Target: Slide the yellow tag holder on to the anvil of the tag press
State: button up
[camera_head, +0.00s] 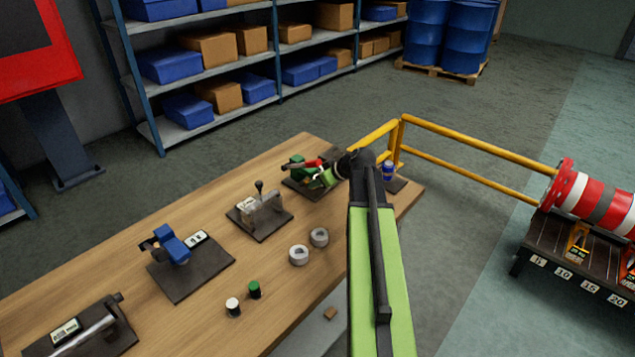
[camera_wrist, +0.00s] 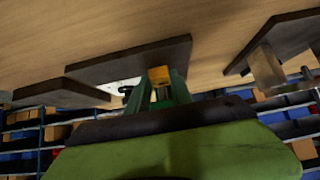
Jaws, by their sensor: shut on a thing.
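In the wrist view, the fingers of my gripper (camera_wrist: 159,92) are closed on a small yellow block, the tag holder (camera_wrist: 159,74). A dark base plate (camera_wrist: 118,62) shows just beyond it; contact between the two cannot be told. In the head view, my gripper (camera_head: 325,178) points left from the end of my arm, low over the far end of the table. Beside it is a green device with a red lever (camera_head: 299,166) on a dark plate, apparently the tag press. My gripper partly covers it. The anvil and the tag holder cannot be made out there.
On the wooden table (camera_head: 130,255) stand a grey lever device (camera_head: 262,208), a blue device (camera_head: 173,245), two pale rings (camera_head: 299,255) and small white and green-topped pots. A blue can (camera_head: 389,171) is right of my wrist. A yellow rail (camera_head: 470,137) runs behind.

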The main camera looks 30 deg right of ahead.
jog(key=shift+f, duration=0.1)
dwell(0.3)
jog(key=o, duration=1.1)
jog(key=shift+c, duration=0.2)
jog(key=shift+p+v, duration=2.05)
jog(key=shift+v, duration=0.95)
